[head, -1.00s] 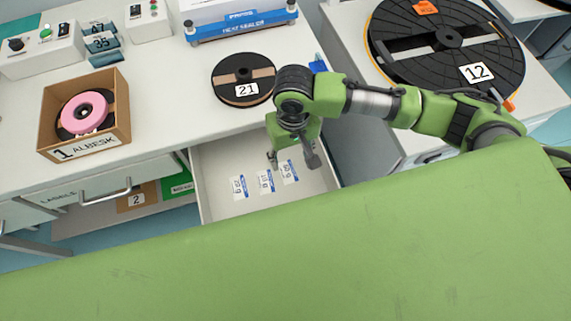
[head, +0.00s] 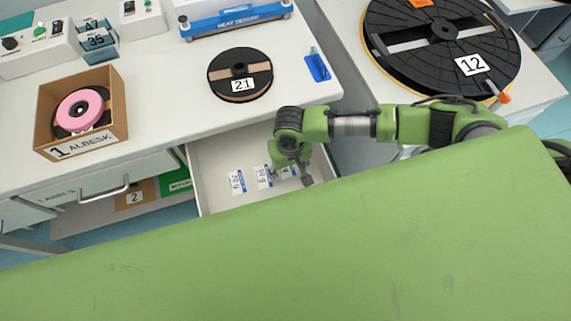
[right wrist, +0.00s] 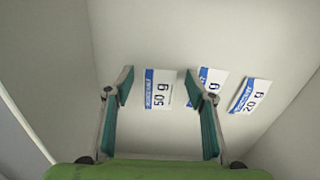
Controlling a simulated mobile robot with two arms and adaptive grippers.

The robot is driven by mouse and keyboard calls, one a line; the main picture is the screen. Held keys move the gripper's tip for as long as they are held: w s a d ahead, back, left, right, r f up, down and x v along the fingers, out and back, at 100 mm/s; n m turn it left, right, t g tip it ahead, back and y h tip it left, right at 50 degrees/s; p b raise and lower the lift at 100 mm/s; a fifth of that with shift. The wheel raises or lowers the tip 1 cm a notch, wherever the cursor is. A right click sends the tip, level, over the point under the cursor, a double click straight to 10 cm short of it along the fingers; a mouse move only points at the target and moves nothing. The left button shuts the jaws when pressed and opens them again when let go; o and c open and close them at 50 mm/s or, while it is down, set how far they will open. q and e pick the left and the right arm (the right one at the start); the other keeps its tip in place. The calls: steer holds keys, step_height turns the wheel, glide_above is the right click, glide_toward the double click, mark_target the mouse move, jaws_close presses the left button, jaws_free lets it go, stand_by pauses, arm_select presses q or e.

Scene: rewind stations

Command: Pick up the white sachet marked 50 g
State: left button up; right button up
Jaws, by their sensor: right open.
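The white sachet marked 50 g (right wrist: 160,90) lies flat on the drawer floor, with a blue band along one edge. In the right wrist view it shows between the two fingertips of my right gripper (right wrist: 158,80), which is open and empty. In the head view the right gripper (head: 290,178) is inside the open drawer, over the rightmost sachet (head: 287,171), and partly hides it. A middle sachet (right wrist: 212,80) is partly covered by one finger, so its mark is not fully readable. A sachet marked 20 g (right wrist: 249,96) lies farther right. My left gripper is not in view.
The open drawer (head: 215,160) has walls around the sachets. Above it, the white worktop (head: 170,95) carries a reel marked 21 (head: 240,68), a cardboard box (head: 112,125) with a pink roll and a blue item (head: 317,66). A large reel marked 12 (head: 490,45) stands right.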

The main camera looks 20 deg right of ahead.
steer(key=shift+f, duration=0.2)
steer(key=c, duration=1.1)
steer(key=shift+r, duration=0.15)
